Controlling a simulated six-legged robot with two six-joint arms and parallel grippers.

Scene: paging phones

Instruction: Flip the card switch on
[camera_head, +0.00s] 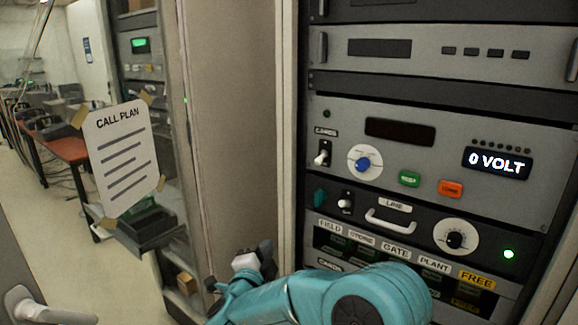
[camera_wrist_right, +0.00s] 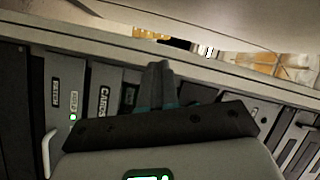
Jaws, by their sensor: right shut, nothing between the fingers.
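The card switch (camera_head: 322,153) is a toggle under a small label that seems to read CARDS, on the left of the grey rack panel. Its pale lever tip appears to point down. The small lamp (camera_head: 327,114) above it is dark. My right gripper shows in the right wrist view (camera_wrist_right: 160,85) with its dark fingers together and empty. A CARDS label (camera_wrist_right: 103,103) shows left of the fingers there; the switch itself cannot be made out. In the head view my teal right arm is low in front of the rack, well below the switch. My left gripper is out of view.
Around the switch are a blue knob (camera_head: 362,164), a green button (camera_head: 409,179), an orange button (camera_head: 451,189) and a display (camera_head: 497,163) reading 0 VOLT. Below are a second toggle (camera_head: 345,203) and a handle (camera_head: 390,222). A CALL PLAN sheet (camera_head: 121,158) hangs at left.

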